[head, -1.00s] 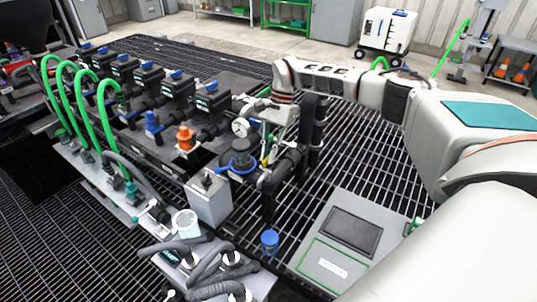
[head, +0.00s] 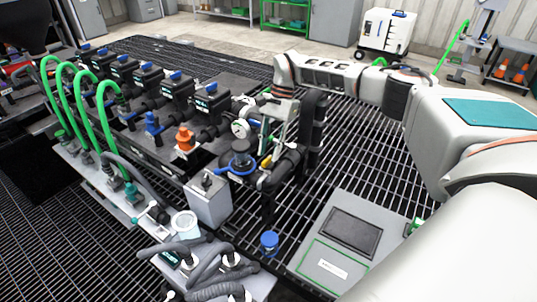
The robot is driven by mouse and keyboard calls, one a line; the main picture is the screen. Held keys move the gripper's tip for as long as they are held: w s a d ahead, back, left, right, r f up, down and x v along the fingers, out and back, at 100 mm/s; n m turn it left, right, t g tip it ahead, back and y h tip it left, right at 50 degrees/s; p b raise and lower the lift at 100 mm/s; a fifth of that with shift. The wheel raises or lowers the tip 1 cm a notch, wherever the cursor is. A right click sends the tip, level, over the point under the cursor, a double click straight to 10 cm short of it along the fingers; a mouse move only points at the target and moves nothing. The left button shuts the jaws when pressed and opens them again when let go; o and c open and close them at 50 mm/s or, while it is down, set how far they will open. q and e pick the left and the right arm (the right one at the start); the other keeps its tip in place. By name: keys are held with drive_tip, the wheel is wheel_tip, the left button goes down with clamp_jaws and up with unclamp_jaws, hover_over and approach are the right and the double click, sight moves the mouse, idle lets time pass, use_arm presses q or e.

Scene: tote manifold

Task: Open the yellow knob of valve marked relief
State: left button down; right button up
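A small yellow knob (head: 266,161) shows on the black pipework at the right end of the manifold. My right gripper (head: 265,150) hangs from above, with its fingertips at or just beside this knob. I cannot tell whether they touch it or how far the fingers are apart. The relief marking is not readable at this size. A round white gauge (head: 241,128) sits just left of the gripper. My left gripper is not in view.
An orange fitting (head: 185,139) and a blue one (head: 153,124) stand farther left on the manifold. A grey box (head: 208,200) is in front of the pipework. Black pipes (head: 314,125) rise behind the gripper. Open grating (head: 360,165) lies to the right.

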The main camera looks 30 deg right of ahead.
drive_tip(key=v, duration=1)
drive_tip(key=shift+d, duration=0.1)
